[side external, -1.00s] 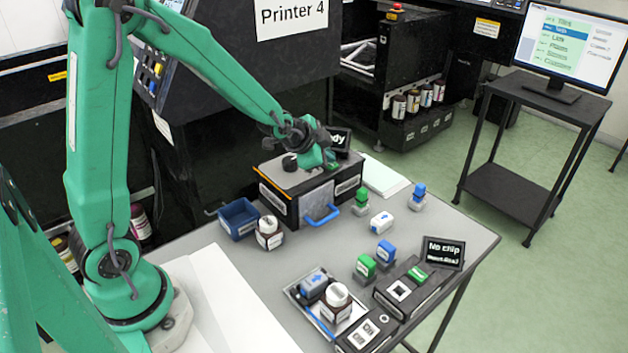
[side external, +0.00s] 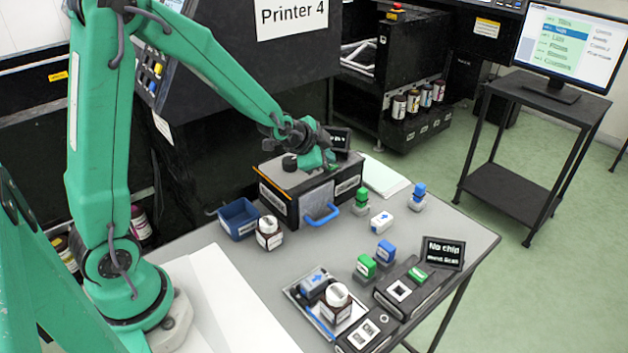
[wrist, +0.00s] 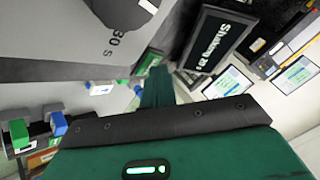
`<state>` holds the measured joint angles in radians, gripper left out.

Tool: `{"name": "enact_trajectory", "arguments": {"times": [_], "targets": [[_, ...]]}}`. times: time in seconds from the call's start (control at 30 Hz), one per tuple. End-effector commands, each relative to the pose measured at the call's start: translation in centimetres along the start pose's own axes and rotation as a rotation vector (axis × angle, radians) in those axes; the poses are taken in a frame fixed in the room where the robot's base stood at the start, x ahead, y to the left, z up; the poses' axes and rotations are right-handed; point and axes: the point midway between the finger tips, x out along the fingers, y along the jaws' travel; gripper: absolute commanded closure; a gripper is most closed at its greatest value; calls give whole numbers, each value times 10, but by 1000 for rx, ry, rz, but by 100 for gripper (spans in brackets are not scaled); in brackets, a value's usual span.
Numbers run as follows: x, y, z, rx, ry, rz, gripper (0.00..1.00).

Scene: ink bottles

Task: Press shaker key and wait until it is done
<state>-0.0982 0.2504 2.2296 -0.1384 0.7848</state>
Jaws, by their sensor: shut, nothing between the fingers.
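The shaker (side external: 277,174) is a dark box with a grey top, a round black knob and a blue front handle. My gripper (side external: 331,167) is shut and empty, its tip down at the right part of the shaker's top. In the wrist view my gripper's fingers (wrist: 156,80) point at a green patch (wrist: 146,62) beside the grey top, which is marked "30 s". That patch looks like the key; the fingertips hide part of it, so contact cannot be told. The shaker's small display (wrist: 207,42) reads "Shaking" with a partly legible number.
A blue bin (side external: 239,217) and a dark bottle with a white cap (side external: 269,233) stand left of the shaker. A tray (side external: 296,293) and a scanner with a "No chip" sign (side external: 443,253) are at the front.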

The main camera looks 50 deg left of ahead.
Motion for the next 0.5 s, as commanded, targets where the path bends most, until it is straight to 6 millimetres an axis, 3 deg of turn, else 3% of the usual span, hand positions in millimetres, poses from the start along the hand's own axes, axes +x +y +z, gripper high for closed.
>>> {"name": "enact_trajectory", "arguments": {"times": [0.5], "targets": [[-11, -8, -8, 0, -1, 1, 100]]}}
